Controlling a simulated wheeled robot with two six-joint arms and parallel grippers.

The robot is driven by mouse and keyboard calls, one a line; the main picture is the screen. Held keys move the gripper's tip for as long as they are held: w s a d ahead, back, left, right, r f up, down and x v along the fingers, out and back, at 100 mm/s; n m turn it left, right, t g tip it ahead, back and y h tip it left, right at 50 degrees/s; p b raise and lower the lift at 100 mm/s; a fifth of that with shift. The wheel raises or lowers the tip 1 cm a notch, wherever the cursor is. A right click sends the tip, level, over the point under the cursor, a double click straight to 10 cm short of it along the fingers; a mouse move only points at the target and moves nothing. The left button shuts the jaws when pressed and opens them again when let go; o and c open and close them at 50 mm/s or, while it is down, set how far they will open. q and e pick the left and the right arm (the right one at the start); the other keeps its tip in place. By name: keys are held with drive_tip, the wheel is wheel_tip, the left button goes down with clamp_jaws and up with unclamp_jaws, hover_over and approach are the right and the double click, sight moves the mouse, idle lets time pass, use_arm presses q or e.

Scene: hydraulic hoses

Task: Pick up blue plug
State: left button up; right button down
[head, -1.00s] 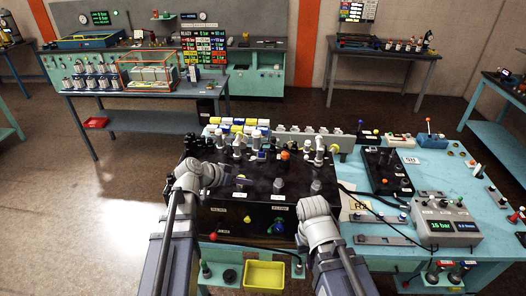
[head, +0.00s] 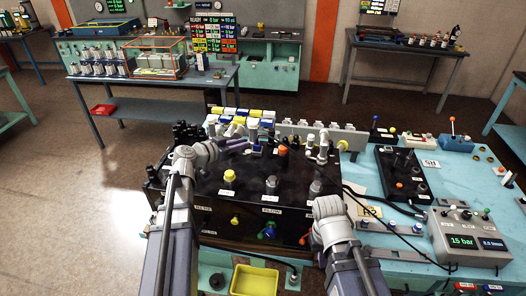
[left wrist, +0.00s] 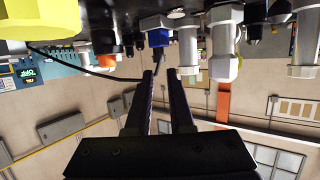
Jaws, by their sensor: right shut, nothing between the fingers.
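The blue plug (head: 256,151) stands among the fittings on top of the black box (head: 200,196). It also shows in the left wrist view (left wrist: 158,38), as a short blue piece just beyond my fingertips. My left gripper (head: 246,143) reaches across the box from the left, with its fingers pointing at the plug. In the left wrist view its two fingers (left wrist: 155,74) are apart with nothing between them. A small gap to the plug seems to remain. My right gripper (head: 307,238) is low at the box's front right, shut and empty; its fingers are hard to make out.
White and grey fittings (left wrist: 222,42) stand close beside the plug. A yellow knob (head: 229,176) is nearer on the box top. A row of white, yellow and blue blocks (head: 240,117) lies behind. A gauge unit (head: 468,237) and a yellow bin (head: 256,280) are nearby.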

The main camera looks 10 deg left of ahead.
sight(257, 140)
use_arm(q)
drive_tip(key=shift+w+d+f, duration=0.15)
drive_tip(key=shift+w+f, duration=0.25)
drive_tip(key=shift+f, duration=0.1)
drive_tip(key=shift+r, duration=0.1)
use_arm(e)
drive_tip(key=shift+w+d+f, duration=0.15)
drive_tip(key=shift+w+f, duration=0.2)
drive_tip(key=shift+f, duration=0.1)
drive_tip(key=shift+s, duration=0.1)
use_arm(q)
drive_tip(key=shift+w+d+f+b, duration=0.2)
drive_tip(key=shift+w+b, duration=0.15)
drive_tip(key=shift+x, duration=0.85)
drive_tip(key=shift+w+d+f+b, duration=0.1)
drive_tip(key=shift+w+d+b, duration=0.15)
drive_tip(key=shift+w+b, duration=0.15)
drive_tip(key=b+x, duration=0.1)
drive_tip(key=x, duration=0.3)
use_arm(e)
wheel_tip(257, 140, down, 2)
drive_tip(key=shift+f, duration=0.1)
use_arm(q)
clamp_jaws()
